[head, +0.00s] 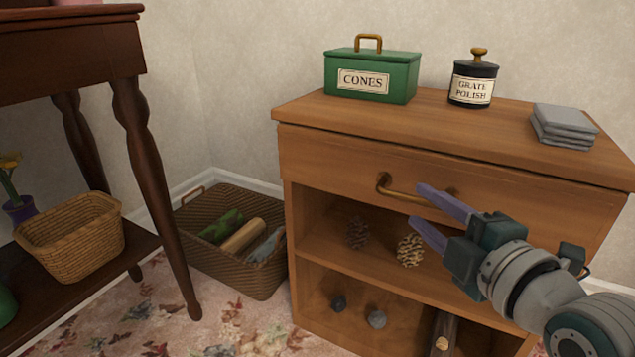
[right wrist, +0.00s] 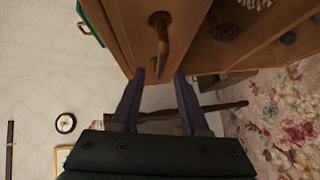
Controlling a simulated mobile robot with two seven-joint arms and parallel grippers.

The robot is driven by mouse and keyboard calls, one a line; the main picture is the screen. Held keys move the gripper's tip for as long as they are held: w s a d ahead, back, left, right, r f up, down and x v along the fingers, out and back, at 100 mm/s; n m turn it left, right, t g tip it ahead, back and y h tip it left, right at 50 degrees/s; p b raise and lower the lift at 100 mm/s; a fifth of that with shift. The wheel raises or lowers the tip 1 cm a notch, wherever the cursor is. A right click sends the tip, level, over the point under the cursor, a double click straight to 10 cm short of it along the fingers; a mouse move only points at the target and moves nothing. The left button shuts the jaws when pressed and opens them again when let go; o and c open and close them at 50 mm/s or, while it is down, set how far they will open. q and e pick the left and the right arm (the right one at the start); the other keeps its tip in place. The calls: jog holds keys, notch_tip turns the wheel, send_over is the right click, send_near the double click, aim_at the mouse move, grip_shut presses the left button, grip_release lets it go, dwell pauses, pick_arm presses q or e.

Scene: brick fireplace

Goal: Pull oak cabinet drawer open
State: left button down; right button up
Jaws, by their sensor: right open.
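The oak cabinet (head: 306,230) stands at the right in the head view. Its drawer (head: 335,160) is at the top and looks shut, with its front flush. A brass bar handle (head: 384,184) crosses the drawer front; my gripper hides part of it. My right gripper (head: 418,205) is open and empty in front of the handle, its two purple fingers pointing toward it. In the right wrist view the handle (right wrist: 161,42) lies just beyond the gap between the fingertips (right wrist: 159,76), not clearly between them. My left gripper is not in view.
A green cones tin (head: 390,86), a grate polish jar (head: 472,82) and grey coasters (head: 565,126) stand on the cabinet top. Open shelves below hold pinecones (head: 410,250) and stones. A wicker basket (head: 262,278) and a dark table (head: 145,150) stand left.

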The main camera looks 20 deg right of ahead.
aim_at(411, 201)
jog(key=w, duration=0.1)
jog(key=w+b, duration=0.1)
jog(key=w, duration=0.1)
jog(key=w+b, duration=0.1)
jog(key=shift+w+d+f, duration=0.1)
jog(key=shift+w+f, duration=0.25)
jog(key=shift+f, duration=0.05)
jog(key=shift+c, duration=0.3)
grip_shut()
dwell(0.8)
